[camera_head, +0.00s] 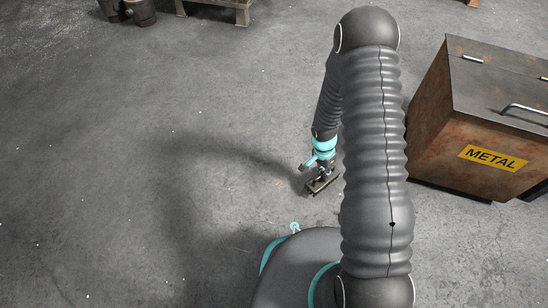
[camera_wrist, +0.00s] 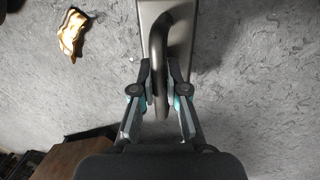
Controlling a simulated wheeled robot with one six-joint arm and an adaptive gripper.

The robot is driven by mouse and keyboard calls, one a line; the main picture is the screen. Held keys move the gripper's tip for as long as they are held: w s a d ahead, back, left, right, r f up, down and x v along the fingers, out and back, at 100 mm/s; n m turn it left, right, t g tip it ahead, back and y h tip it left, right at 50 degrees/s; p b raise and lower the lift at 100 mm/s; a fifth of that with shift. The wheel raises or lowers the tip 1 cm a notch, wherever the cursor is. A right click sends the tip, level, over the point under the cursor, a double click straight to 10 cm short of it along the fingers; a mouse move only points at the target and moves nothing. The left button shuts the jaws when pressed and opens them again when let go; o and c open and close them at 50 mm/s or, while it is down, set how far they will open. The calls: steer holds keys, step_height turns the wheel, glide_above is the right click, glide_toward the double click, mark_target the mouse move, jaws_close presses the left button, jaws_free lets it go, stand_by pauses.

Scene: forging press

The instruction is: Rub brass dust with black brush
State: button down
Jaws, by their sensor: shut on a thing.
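My gripper (camera_wrist: 160,80) is shut on the curved dark handle of the black brush (camera_wrist: 151,14) in the wrist view, with one finger on each side. The brush's long, flat body runs to the top edge, where it is cut off. The brass dust (camera_wrist: 72,33) is a small golden patch on the grey floor, left of the brush and apart from it. In the head view, my gripper and the brush (camera_head: 324,186) hang low over the floor, partly behind my arm. Their exact height is unclear.
A rusty bin labelled METAL (camera_head: 440,140) stands to the right of my arm, with metal handles on its lid. A pallet (camera_head: 215,10) and dark containers (camera_head: 140,12) stand at the far upper left. The floor on the left is open.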

steer(key=shift+r+p, duration=1)
steer(key=shift+r, duration=1.5)
steer(key=shift+w, duration=0.1)
